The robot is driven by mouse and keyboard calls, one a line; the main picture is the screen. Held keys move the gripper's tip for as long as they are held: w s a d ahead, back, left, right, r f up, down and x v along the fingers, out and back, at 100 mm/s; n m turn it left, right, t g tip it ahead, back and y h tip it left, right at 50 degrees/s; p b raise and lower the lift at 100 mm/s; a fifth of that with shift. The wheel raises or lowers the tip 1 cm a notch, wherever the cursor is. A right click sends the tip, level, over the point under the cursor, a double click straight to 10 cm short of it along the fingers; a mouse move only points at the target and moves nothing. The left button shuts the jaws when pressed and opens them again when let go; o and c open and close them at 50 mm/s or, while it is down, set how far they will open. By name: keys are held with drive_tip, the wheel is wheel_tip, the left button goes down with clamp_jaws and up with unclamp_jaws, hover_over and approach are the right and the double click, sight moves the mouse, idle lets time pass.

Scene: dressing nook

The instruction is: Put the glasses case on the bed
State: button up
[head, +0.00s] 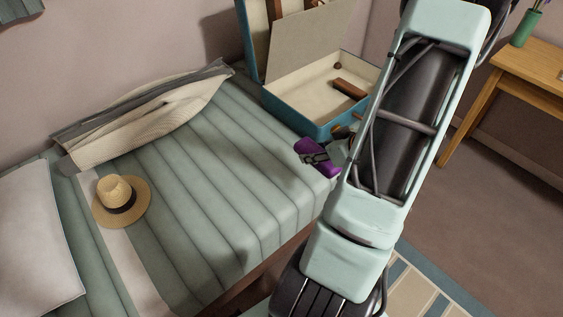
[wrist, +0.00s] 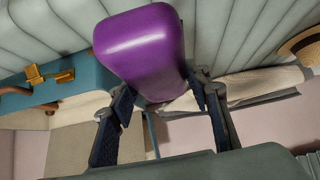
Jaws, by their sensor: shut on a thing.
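The glasses case is a smooth purple case with rounded edges. In the head view the case (head: 306,146) is above the bed's right edge, beside the open suitcase; in the wrist view it (wrist: 143,40) fills the upper middle. My gripper (head: 320,157) is shut on it, with one dark finger on each side in the wrist view (wrist: 162,95). Part of the case is hidden by the fingers. The bed (head: 215,165) has a grey-green channelled cover. I cannot tell whether the case touches the cover.
An open teal suitcase (head: 318,130) with brown items inside stands right behind the case. A straw hat (head: 118,190), a white pillow (head: 38,240) and a folded blanket (head: 150,115) lie on the bed. The bed's middle is clear. A wooden table (head: 535,65) stands at the right.

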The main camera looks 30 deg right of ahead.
drive_tip(key=shift+w+a+f, duration=0.15)
drive_tip(key=shift+w+f, duration=0.05)
drive_tip(key=shift+f, duration=0.15)
drive_tip(key=b+x, duration=0.2)
drive_tip(key=x, duration=0.3)
drive_tip(key=w+a+r+b+x, duration=0.1)
drive_tip(key=b+x, duration=0.1)
drive_tip(key=x, duration=0.2)
drive_tip(key=a+b+x, duration=0.1)
drive_tip(key=b+x, duration=0.1)
drive_tip(key=x, duration=0.3)
drive_tip(key=shift+w+r, duration=0.15)
drive_tip(key=shift+w, duration=0.35)
drive_tip(key=shift+w+a+b, duration=0.1)
drive_tip(key=shift+w+b, duration=0.05)
drive_tip(key=shift+b, duration=0.15)
drive_tip(key=shift+w+f+b, duration=0.15)
drive_tip(key=shift+f+b, duration=0.25)
drive_tip(key=shift+f, duration=0.55)
drive_tip(key=shift+w+f+b, duration=0.1)
drive_tip(key=shift+f+b, duration=0.3)
drive_tip(key=shift+f, duration=0.6)
drive_tip(key=shift+f, duration=0.1)
drive_tip(key=o, duration=1.2)
